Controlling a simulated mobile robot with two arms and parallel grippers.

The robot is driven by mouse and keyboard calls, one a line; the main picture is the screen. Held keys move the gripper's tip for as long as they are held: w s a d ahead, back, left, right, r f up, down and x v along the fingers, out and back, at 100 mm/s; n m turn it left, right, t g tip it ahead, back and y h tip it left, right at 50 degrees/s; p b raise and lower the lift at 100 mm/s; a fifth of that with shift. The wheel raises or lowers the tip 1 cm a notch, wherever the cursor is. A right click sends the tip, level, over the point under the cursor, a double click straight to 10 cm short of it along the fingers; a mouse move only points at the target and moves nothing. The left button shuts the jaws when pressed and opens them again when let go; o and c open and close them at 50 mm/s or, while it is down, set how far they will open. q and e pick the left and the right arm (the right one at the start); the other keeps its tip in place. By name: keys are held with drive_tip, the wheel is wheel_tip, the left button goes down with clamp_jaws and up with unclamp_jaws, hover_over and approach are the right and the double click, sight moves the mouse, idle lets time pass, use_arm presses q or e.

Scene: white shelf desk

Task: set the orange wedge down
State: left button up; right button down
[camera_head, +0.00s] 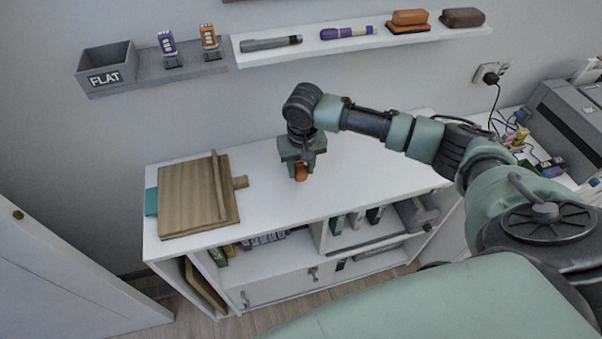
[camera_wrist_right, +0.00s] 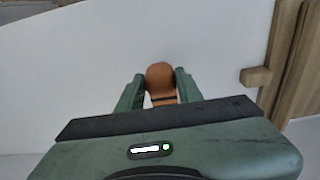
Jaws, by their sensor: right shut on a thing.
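The orange wedge (camera_head: 301,173) is between the fingers of my right gripper (camera_head: 298,168), over the middle of the white desk top (camera_head: 350,170). The wedge (camera_wrist_right: 160,74) also shows in the right wrist view, with a finger on each side of it. My right gripper (camera_wrist_right: 160,88) is shut on it and points down. I cannot tell whether the wedge touches the desk top or is a little above it. My left gripper is not in view.
A wooden board (camera_head: 185,200) with a raised strip lies on the desk's left part, over a teal item (camera_head: 151,202). The desk top right of the board is clear. Wall shelves (camera_head: 365,42) hold markers, erasers and stamps. A grey printer (camera_head: 570,115) stands at right.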

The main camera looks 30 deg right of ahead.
drive_tip(key=shift+f, duration=1.5)
drive_tip(key=shift+f, duration=0.15)
drive_tip(key=c, duration=0.9)
unclamp_jaws()
drive_tip(key=shift+c, duration=0.2)
